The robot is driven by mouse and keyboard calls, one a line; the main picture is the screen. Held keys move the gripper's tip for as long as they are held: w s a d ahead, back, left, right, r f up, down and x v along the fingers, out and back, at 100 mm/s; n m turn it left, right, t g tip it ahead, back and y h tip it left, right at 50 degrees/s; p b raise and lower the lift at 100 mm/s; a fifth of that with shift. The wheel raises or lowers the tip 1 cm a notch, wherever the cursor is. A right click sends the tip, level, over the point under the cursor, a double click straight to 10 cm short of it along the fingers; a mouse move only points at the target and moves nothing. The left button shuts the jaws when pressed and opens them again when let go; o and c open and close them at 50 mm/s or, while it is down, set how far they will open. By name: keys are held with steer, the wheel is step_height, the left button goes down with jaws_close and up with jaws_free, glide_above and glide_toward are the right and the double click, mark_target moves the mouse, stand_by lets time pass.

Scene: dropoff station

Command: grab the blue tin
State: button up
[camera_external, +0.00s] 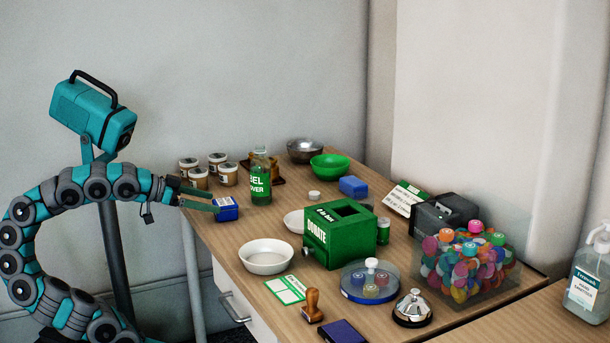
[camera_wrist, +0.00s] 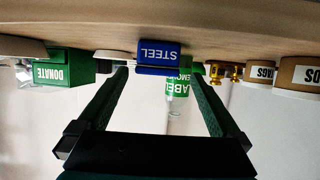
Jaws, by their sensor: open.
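In the wrist view, which is upside down, the blue tin (camera_wrist: 158,52) reads STEEL. My gripper (camera_external: 213,204) is at the tin's left side in the external view, reaching in from the table edge. In the wrist view my gripper (camera_wrist: 160,74) is open, with one finger to each side and the tin between or just beyond the fingertips. I cannot tell whether a finger touches it. Nothing is held.
A green label-remover bottle (camera_external: 261,180) stands just behind the tin. Several labelled jars (camera_external: 199,178) are at the back left. A white dish (camera_external: 266,257) and the green donate box (camera_external: 338,236) lie to the right. Another blue block (camera_external: 353,187) is behind the box.

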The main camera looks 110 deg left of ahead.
mark_target(215, 203)
steer(key=shift+x, duration=2.65)
steer(key=shift+w+d, duration=0.1)
jaws_close()
